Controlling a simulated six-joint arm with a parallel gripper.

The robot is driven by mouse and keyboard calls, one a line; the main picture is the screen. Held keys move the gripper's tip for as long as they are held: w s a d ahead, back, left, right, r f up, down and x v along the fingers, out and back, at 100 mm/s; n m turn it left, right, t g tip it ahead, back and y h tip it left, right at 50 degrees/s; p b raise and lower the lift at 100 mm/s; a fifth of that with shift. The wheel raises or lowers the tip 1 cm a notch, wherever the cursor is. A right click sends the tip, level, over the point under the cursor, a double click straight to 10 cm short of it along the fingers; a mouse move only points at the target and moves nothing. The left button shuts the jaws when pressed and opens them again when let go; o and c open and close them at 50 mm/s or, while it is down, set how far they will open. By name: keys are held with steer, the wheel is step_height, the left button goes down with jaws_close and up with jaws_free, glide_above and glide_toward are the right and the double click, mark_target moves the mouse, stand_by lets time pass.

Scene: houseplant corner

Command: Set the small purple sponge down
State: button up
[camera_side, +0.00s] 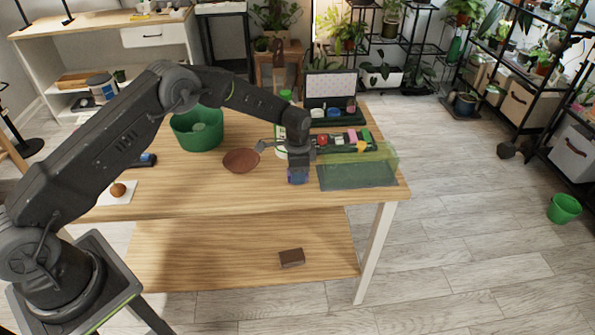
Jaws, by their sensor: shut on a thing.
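My gripper (298,172) points down over the front part of the wooden table (220,195), right of the brown saucer. It is shut on the small purple sponge (298,177), which looks blue-purple and shows at the lower end of the gripper. The fingers hide part of it. I cannot tell whether the sponge touches the tabletop or hangs just above it.
A brown saucer (241,161) and a green pot (197,130) stand to the left. A translucent green tray (357,175) lies close on the right, with several small coloured things behind it. An open case (331,88) stands at the back. The table's front strip is clear.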

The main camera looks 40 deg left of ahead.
steer(key=o, duration=0.9)
steer(key=shift+f, duration=0.1)
step_height(320, 180, up, 12)
steer(key=shift+r, duration=0.25)
steer(key=s+r+n+t, duration=0.1)
steer(key=s+r+n, duration=0.1)
steer(key=s+r, duration=0.6)
steer(key=s+r+n+t, duration=0.2)
steer(key=s+r, duration=0.4)
steer(key=r, duration=0.4)
steer(key=s+r+n+t, duration=0.1)
steer(key=s+n, duration=0.4)
steer(key=s, duration=1.7)
steer(key=shift+a+t, duration=0.4)
steer(key=shift+t, duration=0.4)
